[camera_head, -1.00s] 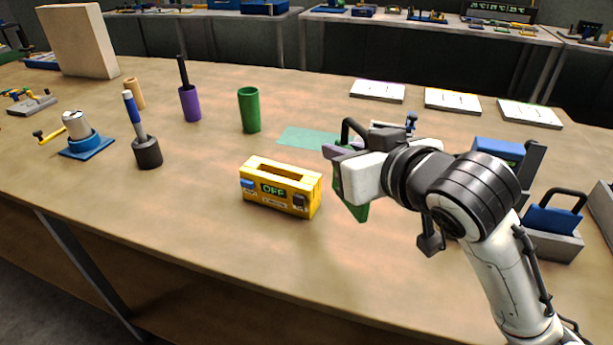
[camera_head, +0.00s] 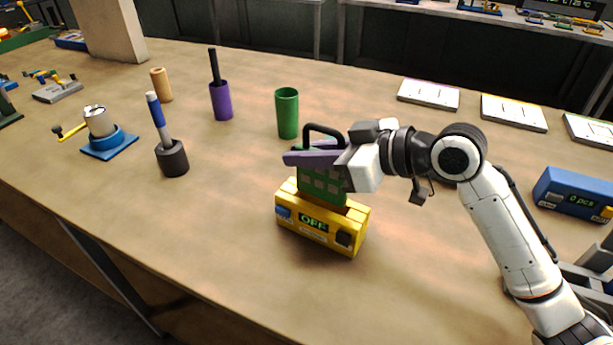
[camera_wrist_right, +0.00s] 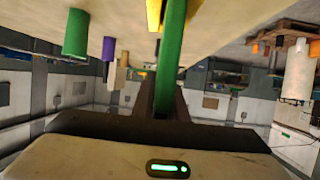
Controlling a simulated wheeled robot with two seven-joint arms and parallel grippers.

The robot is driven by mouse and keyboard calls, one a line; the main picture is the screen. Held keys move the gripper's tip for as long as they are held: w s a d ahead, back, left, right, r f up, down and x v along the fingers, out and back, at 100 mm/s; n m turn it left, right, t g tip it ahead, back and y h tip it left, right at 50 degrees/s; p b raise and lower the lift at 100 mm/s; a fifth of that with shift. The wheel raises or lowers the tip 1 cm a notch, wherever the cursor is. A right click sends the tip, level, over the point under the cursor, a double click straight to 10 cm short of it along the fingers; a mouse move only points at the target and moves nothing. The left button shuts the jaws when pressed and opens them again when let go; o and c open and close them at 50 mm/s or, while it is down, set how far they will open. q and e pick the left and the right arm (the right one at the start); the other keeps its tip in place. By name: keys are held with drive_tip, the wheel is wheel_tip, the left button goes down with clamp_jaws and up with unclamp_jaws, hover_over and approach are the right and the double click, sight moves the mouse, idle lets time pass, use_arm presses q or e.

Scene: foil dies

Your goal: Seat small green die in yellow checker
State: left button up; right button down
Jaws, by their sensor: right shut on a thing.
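The small green die (camera_head: 322,186) is a flat green plate with square windows and a dark handle on top. My right gripper (camera_head: 318,155) is shut on it and holds it upright over the yellow checker (camera_head: 308,239). The die's lower edge is at the checker's top slot; I cannot tell how deep it sits. The checker stands on the table, and its display reads OFF. In the right wrist view the die (camera_wrist_right: 171,45) shows edge-on between the fingers, with a bit of the yellow checker (camera_wrist_right: 153,14) beside it. My left gripper is not in view.
A green cup (camera_head: 287,113), a purple holder (camera_head: 221,101) and a dark pen pot (camera_head: 172,159) stand to the left. White plates (camera_head: 428,94) lie at the back right. A blue counter box (camera_head: 575,194) is at the right. The table in front of the checker is clear.

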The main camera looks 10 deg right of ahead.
sight(298, 173)
drive_tip(key=shift+f, duration=2)
drive_tip(key=shift+f, duration=0.2)
drive_tip(key=c, duration=1.8)
unclamp_jaws()
drive_tip(key=shift+o, duration=0.2)
drive_tip(key=shift+r, duration=0.2)
drive_tip(key=v, duration=0.5)
drive_tip(key=b+v, duration=0.1)
drive_tip(key=v, duration=0.4)
drive_tip(key=shift+s+d+f, duration=0.15)
drive_tip(key=shift+s+d, duration=0.05)
drive_tip(key=shift+d, duration=0.1)
drive_tip(key=shift+s+d+r, duration=0.35)
drive_tip(key=shift+s+d, duration=0.05)
